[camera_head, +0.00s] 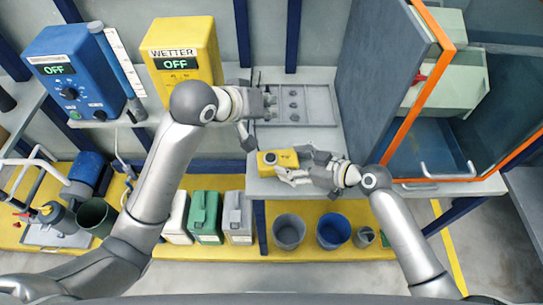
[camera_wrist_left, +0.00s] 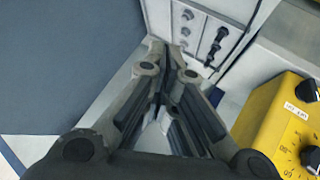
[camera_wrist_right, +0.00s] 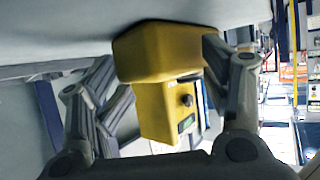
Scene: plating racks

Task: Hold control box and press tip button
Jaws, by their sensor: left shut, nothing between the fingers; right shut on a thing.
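The yellow control box (camera_head: 267,161), with a dark round knob on its face, is at the front edge of the grey bench. My right gripper (camera_head: 296,163) is shut on its right end. In the right wrist view the box (camera_wrist_right: 160,52) lies between the fingers. My left gripper (camera_head: 249,143) is shut and empty, above and left of the box, apart from it. In the left wrist view its fingertips (camera_wrist_left: 165,58) are together, and a yellow box face with black knobs and small labels (camera_wrist_left: 280,130) is at right. I cannot make out the tip button.
A yellow WETTER unit (camera_head: 184,45) and a blue unit (camera_head: 71,75), both reading OFF, stand at the back left. A grey panel (camera_head: 318,105) lies on the bench. An orange-framed cabinet (camera_head: 407,130) is at right. Canisters (camera_head: 205,217) and buckets (camera_head: 333,230) stand below.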

